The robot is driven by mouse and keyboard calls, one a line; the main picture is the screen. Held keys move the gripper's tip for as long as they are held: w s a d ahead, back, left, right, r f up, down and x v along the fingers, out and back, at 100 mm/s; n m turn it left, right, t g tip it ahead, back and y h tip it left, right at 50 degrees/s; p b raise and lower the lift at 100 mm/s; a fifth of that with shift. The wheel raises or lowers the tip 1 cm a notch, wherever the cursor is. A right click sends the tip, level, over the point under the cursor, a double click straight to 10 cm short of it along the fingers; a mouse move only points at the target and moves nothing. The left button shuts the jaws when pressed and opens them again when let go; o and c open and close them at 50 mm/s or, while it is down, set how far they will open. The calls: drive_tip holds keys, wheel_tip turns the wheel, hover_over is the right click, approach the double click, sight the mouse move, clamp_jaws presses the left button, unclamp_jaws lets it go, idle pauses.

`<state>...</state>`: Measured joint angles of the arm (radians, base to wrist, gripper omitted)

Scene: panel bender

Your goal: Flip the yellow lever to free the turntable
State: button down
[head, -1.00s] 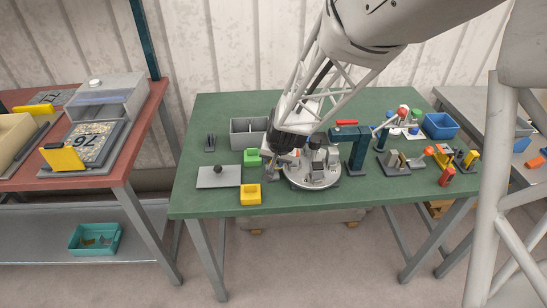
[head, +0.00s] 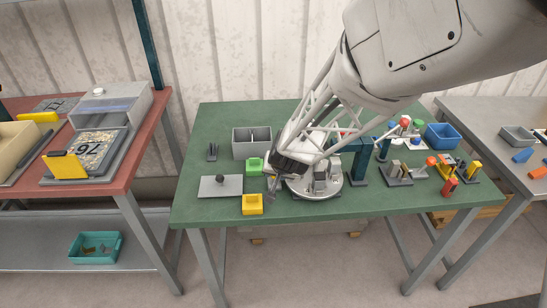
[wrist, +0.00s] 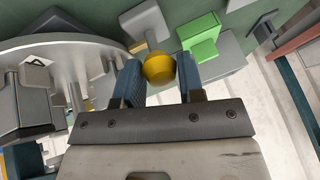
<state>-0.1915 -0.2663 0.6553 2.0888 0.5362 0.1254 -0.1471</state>
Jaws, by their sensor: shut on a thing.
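The yellow lever's round knob (wrist: 159,68) sits between the two blue fingers of my gripper (wrist: 160,80) in the wrist view, and the fingers are shut on it. The round grey turntable (head: 329,191) stands on the green table, just right of my gripper (head: 272,190) in the head view. In the wrist view the turntable (wrist: 75,46) lies to the left, with grey blocks on it. In the head view the lever is mostly hidden behind my gripper.
A grey bin (head: 251,142) stands behind. A dark teal post (head: 359,165) rises right of the turntable.

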drive_tip(key=shift+s+f+t, duration=0.3)
drive_tip(key=shift+s+t, duration=0.3)
drive_tip(key=shift+t, duration=0.4)
idle(0.8)
drive_tip(key=c, duration=0.8)
unclamp_jaws()
drive_tip(key=shift+o, duration=0.2)
drive_tip(key=shift+s+r, duration=0.1)
drive_tip(key=shift+r, duration=0.1)
drive_tip(key=v, duration=0.7)
drive_tip(key=shift+r, duration=0.15)
drive_tip(key=shift+s+d, duration=0.1)
drive_tip(key=s+d+r+g, duration=0.1)
drive_tip(key=s+d+r, duration=0.3)
drive_tip(key=s, duration=0.3)
drive_tip(key=s+d+r+n+g+h, duration=0.1)
drive_tip(key=s+d+r+g, duration=0.1)
drive_tip(key=s+r, duration=0.4)
drive_tip(key=s+d+r+g+h, duration=0.1)
drive_tip(key=s+d+r, duration=0.4)
drive_tip(key=s, duration=0.5)
drive_tip(key=shift+d+r+n+g, duration=0.15)
drive_tip(key=shift+d+n+g, duration=0.2)
drive_tip(key=shift+g, duration=0.35)
